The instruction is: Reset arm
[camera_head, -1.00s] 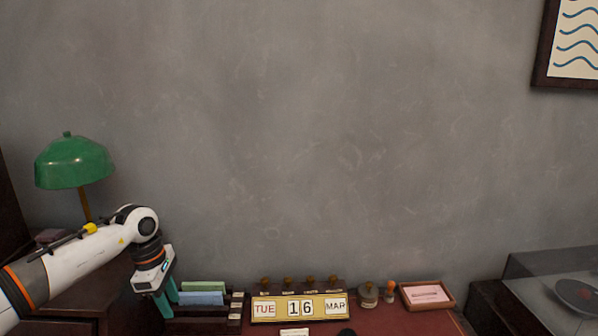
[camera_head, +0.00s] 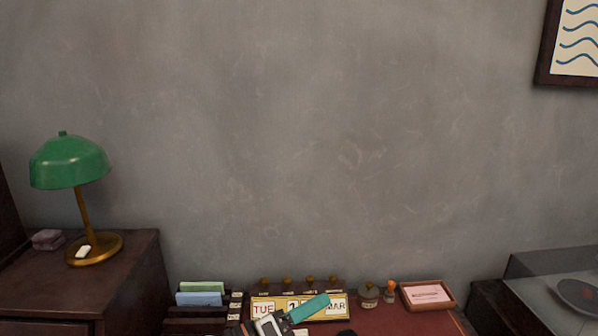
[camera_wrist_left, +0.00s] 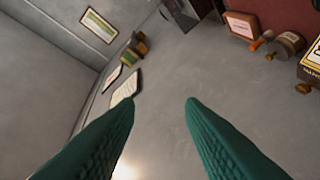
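My left gripper (camera_head: 308,309) is low in the head view, in front of the calendar, with a teal finger pointing up and right. It covers part of the calendar from this angle; I see no contact. In the left wrist view its two teal fingers (camera_wrist_left: 160,100) are well apart, with nothing between them but wall behind. My right gripper is not in view.
A block calendar (camera_head: 264,309) stands on the red desk top (camera_head: 393,322), with stamps and a pink card tray (camera_head: 427,295) beside it. A green lamp (camera_head: 69,163) stands on the dark cabinet (camera_head: 120,267) at left.

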